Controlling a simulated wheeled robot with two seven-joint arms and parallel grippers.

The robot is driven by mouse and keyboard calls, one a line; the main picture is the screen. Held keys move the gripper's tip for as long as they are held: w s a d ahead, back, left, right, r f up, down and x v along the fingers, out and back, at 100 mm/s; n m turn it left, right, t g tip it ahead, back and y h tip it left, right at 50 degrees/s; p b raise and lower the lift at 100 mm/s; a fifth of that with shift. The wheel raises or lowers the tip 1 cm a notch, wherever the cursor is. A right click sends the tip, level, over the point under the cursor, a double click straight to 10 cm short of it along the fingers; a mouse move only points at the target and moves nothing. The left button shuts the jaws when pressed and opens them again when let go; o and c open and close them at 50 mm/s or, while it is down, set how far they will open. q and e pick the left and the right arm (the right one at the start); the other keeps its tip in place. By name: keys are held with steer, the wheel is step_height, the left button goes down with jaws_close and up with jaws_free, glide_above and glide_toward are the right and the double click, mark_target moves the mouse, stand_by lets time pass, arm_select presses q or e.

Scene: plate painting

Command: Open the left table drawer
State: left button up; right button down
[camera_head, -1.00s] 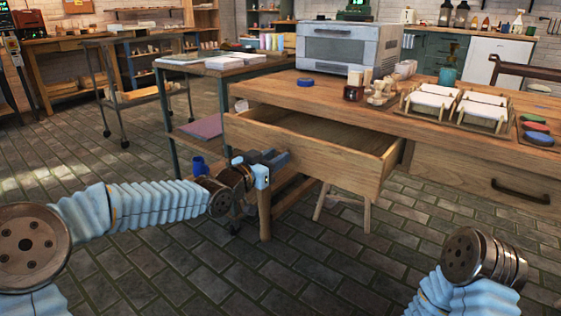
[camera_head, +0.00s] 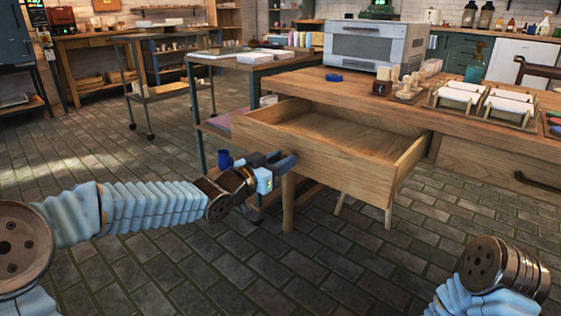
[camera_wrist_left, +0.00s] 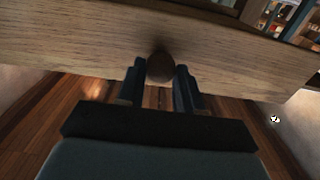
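The left table drawer (camera_head: 340,163) is pulled well out of the wooden table (camera_head: 430,108), and its inside looks empty. My left gripper (camera_head: 283,163) is at the drawer's front face. In the left wrist view, its two fingers (camera_wrist_left: 159,88) stand on either side of a round, dark brown knob (camera_wrist_left: 160,67) on the drawer front (camera_wrist_left: 80,40) and appear closed on it. The knob is hidden in the head view. My right arm shows at the lower right, but its gripper is out of view.
A grey oven-like box (camera_head: 375,45), a blue disc (camera_head: 334,77) and white racks (camera_head: 460,92) stand on the table. A metal-legged side table (camera_head: 240,62) is behind the drawer. A blue cup (camera_head: 225,160) shows near my left gripper. The floor in front is clear.

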arm_select(q)
steer(key=o, duration=0.4)
steer(key=p+v, duration=0.2)
steer(key=v, duration=1.1)
steer(key=shift+s+a, duration=0.25)
steer(key=shift+s, duration=0.1)
step_height(320, 180, down, 23)
steer(key=s+d+n+g+y+p, duration=0.1)
steer(key=s+n+g+y+p, duration=0.1)
steer(key=n+g+y+p, duration=0.4)
steer(key=s+f+n+g+p, duration=0.1)
steer(key=s+f+g, duration=0.1)
steer(key=s+f, duration=0.3)
steer(key=s+d+f+n+g+p, duration=0.1)
steer(key=s+f+g+p, duration=0.1)
steer(key=s+f, duration=0.3)
steer(key=s+f+n+g+p, duration=0.1)
steer(key=s+f+g+p, duration=0.1)
steer(key=s+f, duration=0.3)
steer(key=shift+s+d+g+y, duration=0.15)
steer(key=shift+s+g, duration=0.3)
steer(key=shift+s, duration=0.65)
steer(key=shift+s+d+g+y, duration=0.15)
steer(key=shift+s+g, duration=0.3)
steer(key=shift+s, duration=0.7)
